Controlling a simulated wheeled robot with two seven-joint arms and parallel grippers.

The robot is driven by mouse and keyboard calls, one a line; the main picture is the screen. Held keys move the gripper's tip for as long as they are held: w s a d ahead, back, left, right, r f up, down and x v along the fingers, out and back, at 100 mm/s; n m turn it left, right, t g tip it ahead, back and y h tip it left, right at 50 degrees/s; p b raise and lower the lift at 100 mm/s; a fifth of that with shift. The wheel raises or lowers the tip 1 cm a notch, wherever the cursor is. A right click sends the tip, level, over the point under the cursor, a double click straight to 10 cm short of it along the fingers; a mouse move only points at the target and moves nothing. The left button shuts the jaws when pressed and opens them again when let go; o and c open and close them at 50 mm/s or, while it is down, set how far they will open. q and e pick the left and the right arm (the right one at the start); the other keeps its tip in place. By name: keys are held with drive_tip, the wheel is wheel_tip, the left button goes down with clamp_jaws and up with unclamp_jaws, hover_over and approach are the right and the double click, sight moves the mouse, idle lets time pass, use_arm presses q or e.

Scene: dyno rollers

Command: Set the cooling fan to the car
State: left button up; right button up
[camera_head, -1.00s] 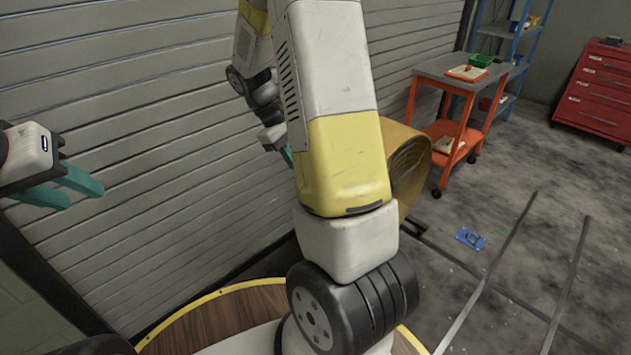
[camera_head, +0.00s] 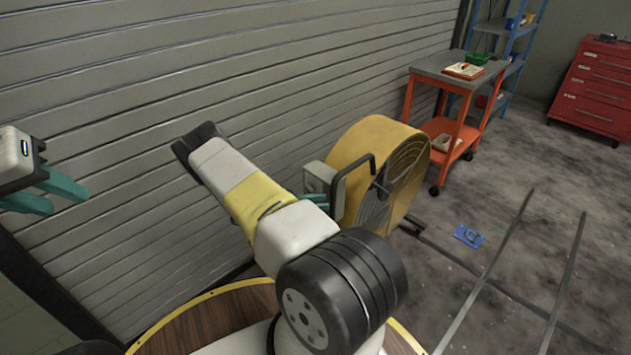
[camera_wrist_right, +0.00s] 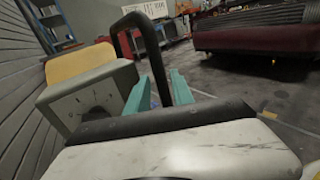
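The cooling fan (camera_head: 378,180) is a yellow drum with a black grille and black handle, standing beside the shutter. The handle (camera_head: 340,190) also shows in the right wrist view (camera_wrist_right: 123,45), beside the fan's grey box (camera_wrist_right: 90,95). My right gripper (camera_wrist_right: 160,90) is open at the handle; one bar of the handle appears between its teal fingers. In the head view only a teal fingertip shows; my forearm hides the rest. My left gripper (camera_head: 48,192) is open and empty at the far left. A dark red car (camera_wrist_right: 258,38) is at the upper right of the wrist view.
An orange cart (camera_head: 440,125) with a grey top stands behind the fan. A red drawer cabinet (camera_head: 595,88) and blue shelf (camera_head: 515,45) stand at the back. A blue item (camera_head: 468,236) lies on the floor near metal rails (camera_head: 488,275). The shutter (camera_head: 120,130) is close on the left.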

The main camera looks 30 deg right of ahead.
drive_tip(key=x, duration=0.7)
drive_tip(key=shift+d, duration=0.45)
drive_tip(key=shift+f, duration=0.1)
clamp_jaws()
idle(0.9)
